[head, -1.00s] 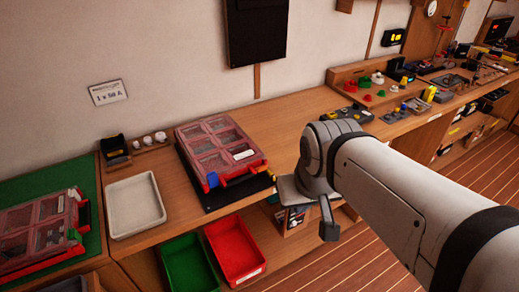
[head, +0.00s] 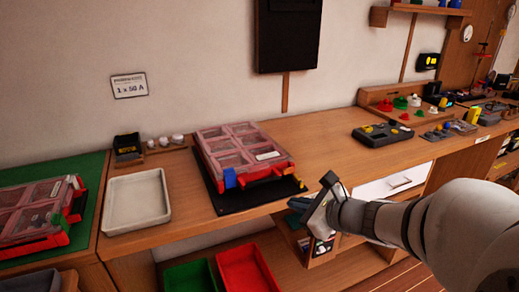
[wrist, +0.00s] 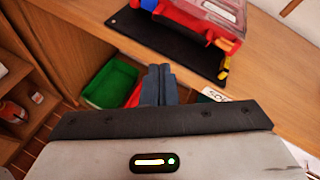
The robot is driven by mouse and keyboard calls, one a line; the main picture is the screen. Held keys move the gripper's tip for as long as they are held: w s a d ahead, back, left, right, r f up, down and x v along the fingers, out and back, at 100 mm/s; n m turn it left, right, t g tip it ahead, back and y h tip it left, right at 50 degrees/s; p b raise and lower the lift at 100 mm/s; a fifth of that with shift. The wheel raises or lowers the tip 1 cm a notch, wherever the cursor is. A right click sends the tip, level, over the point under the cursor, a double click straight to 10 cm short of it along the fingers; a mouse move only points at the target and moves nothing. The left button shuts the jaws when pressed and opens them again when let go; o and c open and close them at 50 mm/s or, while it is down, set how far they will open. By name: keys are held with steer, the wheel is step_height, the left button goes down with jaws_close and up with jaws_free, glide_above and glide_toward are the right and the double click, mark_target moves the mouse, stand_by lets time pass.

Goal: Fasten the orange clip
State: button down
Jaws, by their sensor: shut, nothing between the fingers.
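A red case (head: 262,178) with a clear compartment lid lies on a black mat (head: 232,200) on the bench. Its front has a blue clip (head: 229,178) at the left and what looks like the orange clip (head: 281,170) at the right. In the wrist view the blue clip (wrist: 149,4) and the orange clip (wrist: 226,45) show at the top. Whether the orange clip is latched is too small to tell. My gripper (head: 298,203) is shut and empty, in front of the bench edge, apart from the case. Its fingers (wrist: 158,82) point toward the case.
A white tray (head: 137,224) and a second case (head: 40,205) on a green mat lie to the left. Green (head: 190,277) and red (head: 247,270) bins sit below the bench. A dark device (head: 392,133) lies right of the case, with clear bench between.

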steer(key=w+d+f+m+t+h+b, duration=0.2)
steer(key=w+d+f+m+t+b, duration=0.1)
steer(key=d+m, duration=0.3)
steer(key=shift+w+d+f+m+h, duration=0.25)
steer(key=shift+f+m, duration=0.25)
steer(key=shift+m, duration=0.3)
